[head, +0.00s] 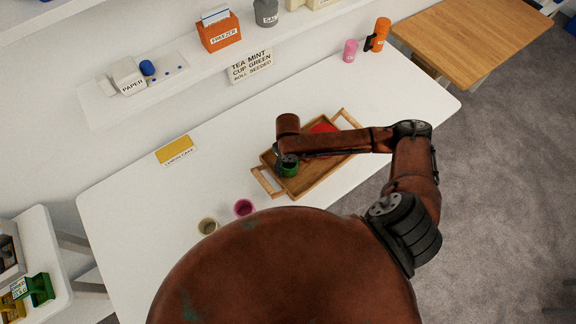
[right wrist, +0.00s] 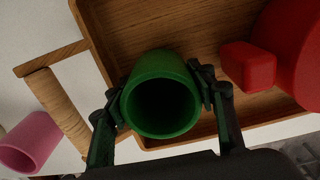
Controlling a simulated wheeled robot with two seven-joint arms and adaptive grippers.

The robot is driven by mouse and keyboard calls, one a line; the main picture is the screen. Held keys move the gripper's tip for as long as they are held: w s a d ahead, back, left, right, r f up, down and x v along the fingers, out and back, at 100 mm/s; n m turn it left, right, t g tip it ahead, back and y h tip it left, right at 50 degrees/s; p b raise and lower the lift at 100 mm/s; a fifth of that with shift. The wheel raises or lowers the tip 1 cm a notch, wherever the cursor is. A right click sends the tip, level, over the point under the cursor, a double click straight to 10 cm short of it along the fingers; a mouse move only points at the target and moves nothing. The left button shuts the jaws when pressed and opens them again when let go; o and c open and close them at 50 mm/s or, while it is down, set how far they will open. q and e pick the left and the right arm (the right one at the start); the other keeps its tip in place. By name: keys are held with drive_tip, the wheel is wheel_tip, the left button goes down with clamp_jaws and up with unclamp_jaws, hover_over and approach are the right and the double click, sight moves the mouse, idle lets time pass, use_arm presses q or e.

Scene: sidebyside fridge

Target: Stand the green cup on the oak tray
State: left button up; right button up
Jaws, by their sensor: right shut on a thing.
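The green cup (right wrist: 160,92) is between the fingers of my right gripper (right wrist: 162,100), which is shut on it. In the head view the green cup (head: 288,168) is over the left part of the oak tray (head: 303,187), partly covered by my right gripper (head: 286,160). The cup looks upright, its mouth toward the wrist camera. I cannot tell whether its base touches the tray. My left gripper is not in view.
A red object (right wrist: 248,66) lies on the tray's other side. A pink cup (head: 244,208) and a beige cup (head: 208,226) stand on the white table (head: 140,205), left of the tray.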

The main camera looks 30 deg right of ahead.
drive_tip(key=shift+f, duration=0.2)
drive_tip(key=o, duration=0.9)
drive_tip(key=shift+f, duration=0.1)
drive_tip(key=shift+c, duration=0.2)
wheel_tip(320, 180, up, 12)
drive_tip(key=shift+p, duration=0.35)
